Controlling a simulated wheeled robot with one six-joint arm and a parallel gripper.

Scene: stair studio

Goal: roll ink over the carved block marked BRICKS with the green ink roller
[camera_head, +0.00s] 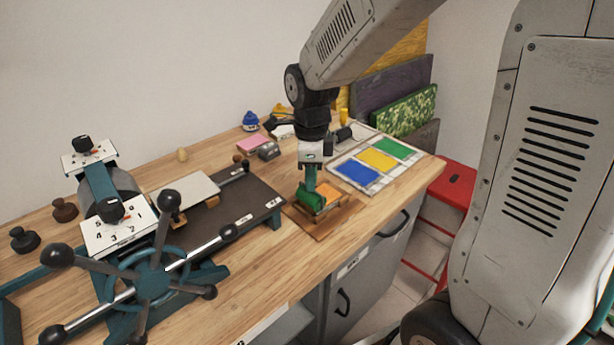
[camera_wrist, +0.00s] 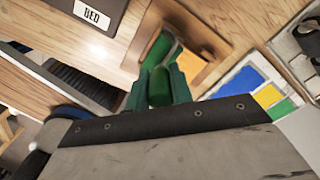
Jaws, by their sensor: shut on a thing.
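My gripper (camera_head: 311,172) points down over the right part of the bench and is shut on the green ink roller (camera_head: 309,198). In the wrist view the green roller (camera_wrist: 158,50) shows beyond the teal fingers (camera_wrist: 159,90). An orange-topped block (camera_head: 328,193) sits in a brown wooden frame (camera_head: 343,212) right beside the roller. The roller is over or against the block's left side; I cannot tell whether it touches. In the wrist view the block (camera_wrist: 190,66) is partly hidden by the fingers. No BRICKS marking is readable.
An ink slab with blue, yellow and green patches (camera_head: 333,172) lies to the right of the frame. A press with a spoked handwheel (camera_head: 150,277) and dark bed (camera_head: 258,198) fills the left. A red stool (camera_head: 455,180) stands beyond the bench's right end.

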